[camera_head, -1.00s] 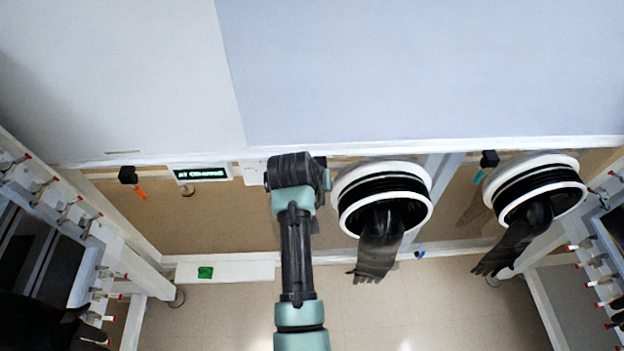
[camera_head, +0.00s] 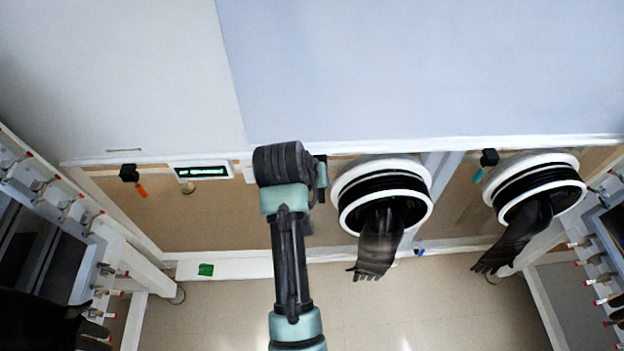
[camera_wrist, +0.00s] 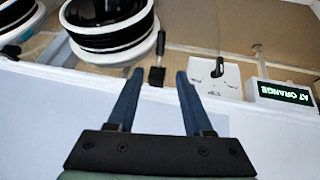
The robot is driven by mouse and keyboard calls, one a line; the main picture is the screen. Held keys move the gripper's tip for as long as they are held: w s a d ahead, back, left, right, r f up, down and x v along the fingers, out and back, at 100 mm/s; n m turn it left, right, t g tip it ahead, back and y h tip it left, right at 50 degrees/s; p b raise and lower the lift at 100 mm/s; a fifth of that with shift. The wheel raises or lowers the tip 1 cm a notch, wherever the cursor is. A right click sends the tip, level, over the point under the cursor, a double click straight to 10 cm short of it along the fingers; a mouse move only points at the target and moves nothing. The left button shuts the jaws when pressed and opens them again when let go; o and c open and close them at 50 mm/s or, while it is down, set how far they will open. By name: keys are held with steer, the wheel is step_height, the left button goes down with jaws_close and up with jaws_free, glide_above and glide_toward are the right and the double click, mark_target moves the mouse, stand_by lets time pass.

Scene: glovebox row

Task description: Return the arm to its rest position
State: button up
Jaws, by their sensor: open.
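My gripper (camera_wrist: 159,76) shows in the wrist view with its two dark blue fingers spread apart and nothing between them. In the head view my teal and black arm (camera_head: 290,235) reaches up the middle of the picture toward the white-edged panel. The fingers cannot be made out in that view. The arm's upper end is left of the nearer glove port (camera_head: 385,195), with a small gap between them.
Another glove port (camera_head: 535,190) with a hanging black glove is at right. A green piece (camera_head: 206,270) lies on the white ledge. Racks stand at both sides.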

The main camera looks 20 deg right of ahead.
stand_by(0.3)
steer(key=w+a+r+t, duration=0.2)
steer(key=r+t, duration=0.2)
steer(key=r, duration=0.7)
steer(key=w+a+r+n+t, duration=0.15)
steer(key=r+t, duration=0.25)
steer(key=r, duration=0.7)
steer(key=w+a+r+t, duration=0.2)
steer(key=a+r+t, duration=0.15)
steer(key=r, duration=0.65)
steer(key=s+a+r+t+y, duration=0.1)
steer(key=s+a+r+t, duration=0.1)
steer(key=s+r, duration=0.4)
steer(key=s+a+r+n+t+y+p, duration=0.1)
steer(key=s+r+t, duration=0.4)
steer(key=r, duration=0.7)
steer(key=s+a+r+n+t+y, duration=0.1)
steer(key=s+a+r+t, duration=0.3)
steer(key=s+r, duration=0.3)
step_height(320, 180, up, 2)
steer(key=shift+y, duration=0.4)
steer(key=shift+d+f, duration=0.1)
steer(key=shift+f, duration=0.05)
